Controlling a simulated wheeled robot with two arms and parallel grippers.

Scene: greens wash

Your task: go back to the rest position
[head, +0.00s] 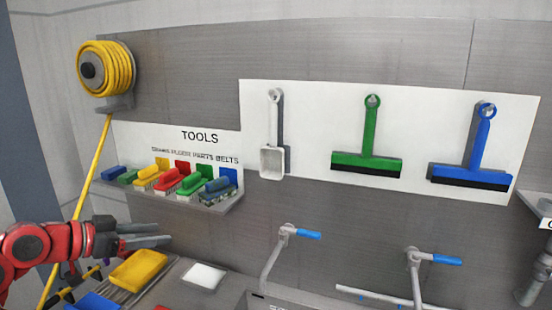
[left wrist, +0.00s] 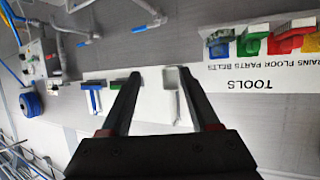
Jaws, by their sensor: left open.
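My left gripper (head: 158,234) shows in the head view at the lower left, its red arm coming in from the left edge. My right gripper does not show in either view.
A shelf (head: 215,212) of coloured brushes sits above and right of my left gripper. A yellow hose (head: 106,70) hangs at the left. A white scoop (head: 272,160), green squeegee (head: 367,160) and blue squeegee (head: 472,172) hang on the wall. Two blue-handled taps (head: 306,234) rise below.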

